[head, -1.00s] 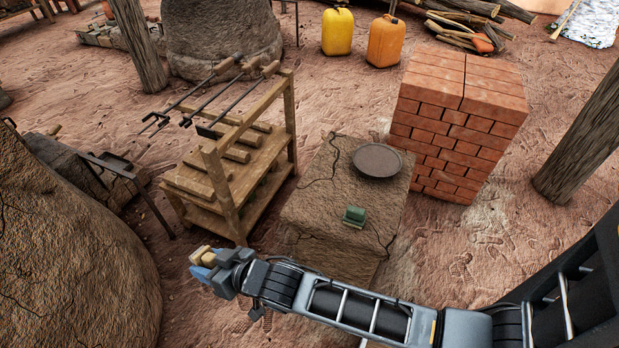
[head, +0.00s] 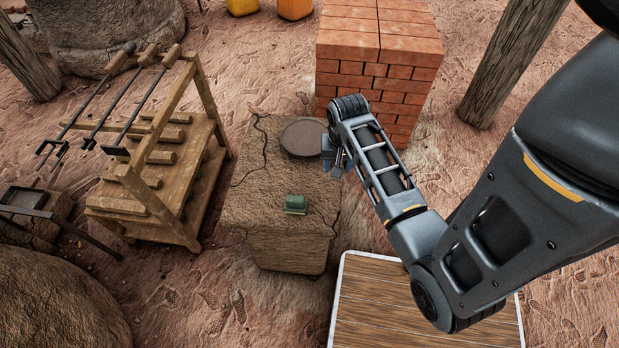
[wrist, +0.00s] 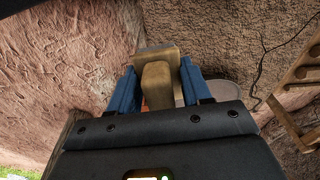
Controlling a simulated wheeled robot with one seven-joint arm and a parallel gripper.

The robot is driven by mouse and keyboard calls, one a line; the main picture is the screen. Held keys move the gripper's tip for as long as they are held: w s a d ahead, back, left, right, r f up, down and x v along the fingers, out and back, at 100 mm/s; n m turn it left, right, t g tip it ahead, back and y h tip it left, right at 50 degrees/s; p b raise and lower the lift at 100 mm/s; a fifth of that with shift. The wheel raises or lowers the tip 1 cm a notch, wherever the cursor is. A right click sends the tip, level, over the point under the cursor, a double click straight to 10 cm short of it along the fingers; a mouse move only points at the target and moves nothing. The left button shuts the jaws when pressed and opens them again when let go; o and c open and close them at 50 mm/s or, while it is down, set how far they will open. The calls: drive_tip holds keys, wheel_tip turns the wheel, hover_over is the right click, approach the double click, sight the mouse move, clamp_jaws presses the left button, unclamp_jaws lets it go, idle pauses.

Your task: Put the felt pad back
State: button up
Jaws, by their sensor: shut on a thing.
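In the wrist view, my gripper (wrist: 157,86) is shut on a tan block with a stubby grip, which I take to be the felt pad (wrist: 157,55). Its blue fingers stand on either side of the grip. In the head view, my gripper (head: 334,160) is at the right edge of the dark round dish (head: 303,138), over or beside the mud block (head: 262,185). The held pad is hidden there behind my gripper and arm. A small green object (head: 296,203) sits on the block's near part; I cannot tell what it is.
A brick stack (head: 372,75) stands behind the block. A wooden rack (head: 155,185) with long-handled tools stands to the left. A slatted wooden tabletop (head: 375,305) is at the front, under my arm. The block's top left of the green object is clear.

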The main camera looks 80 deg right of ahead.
drive_tip(key=s+m+y, duration=0.1)
drive_tip(key=s, duration=0.2)
hover_over(310, 182)
drive_tip(key=f, duration=0.5)
drive_tip(key=shift+s+f, duration=0.25)
drive_tip(key=shift+s, duration=0.15)
drive_tip(key=shift+w+d+f, duration=0.1)
drive_tip(key=shift+w+f, duration=0.3)
drive_tip(key=shift+f, duration=1.9)
drive_tip(key=shift+f, duration=0.1)
drive_tip(key=o, duration=0.9)
drive_tip(key=shift+o, duration=0.2)
